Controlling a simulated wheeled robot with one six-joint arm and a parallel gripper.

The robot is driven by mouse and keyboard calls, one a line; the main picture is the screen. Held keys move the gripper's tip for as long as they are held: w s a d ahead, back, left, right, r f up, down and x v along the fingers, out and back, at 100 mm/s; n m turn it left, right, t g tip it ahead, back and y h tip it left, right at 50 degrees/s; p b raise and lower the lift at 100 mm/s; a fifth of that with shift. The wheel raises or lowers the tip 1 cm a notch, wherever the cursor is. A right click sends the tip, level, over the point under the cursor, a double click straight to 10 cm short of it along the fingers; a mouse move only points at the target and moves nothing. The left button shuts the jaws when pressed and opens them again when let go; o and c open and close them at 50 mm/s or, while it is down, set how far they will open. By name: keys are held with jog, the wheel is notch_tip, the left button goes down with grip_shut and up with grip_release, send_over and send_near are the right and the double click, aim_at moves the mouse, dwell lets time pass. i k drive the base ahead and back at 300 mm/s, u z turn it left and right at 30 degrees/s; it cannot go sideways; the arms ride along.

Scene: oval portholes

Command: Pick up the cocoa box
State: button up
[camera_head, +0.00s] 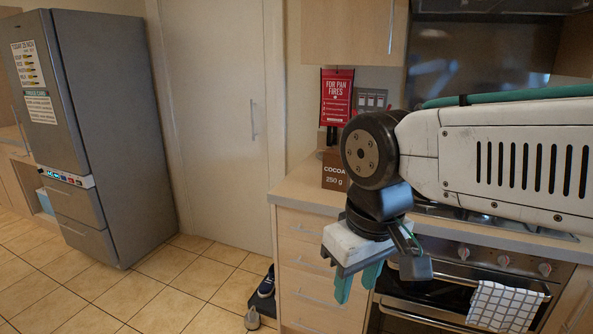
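The cocoa box (332,178) is brown with white lettering reading "COCOA 250 g". It stands upright on the counter, and my dark wrist joint hides part of its right side. My gripper (356,287) points down in front of the counter drawers, below the box in the picture and apart from it. Its two teal fingers are spread with a gap between them, and nothing shows in that gap.
The counter (305,198) has drawers (310,270) below it. To the right is an oven (450,285) with a checked towel (503,306). A red fire sign (337,97) is behind the box. The tiled floor at left is clear, before a grey fridge (125,120).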

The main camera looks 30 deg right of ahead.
aim_at(335, 177)
jog(key=u, duration=0.15)
jog(key=i, duration=0.7)
jog(key=z, duration=0.65)
jog(key=i, duration=0.6)
jog(key=z, duration=0.65)
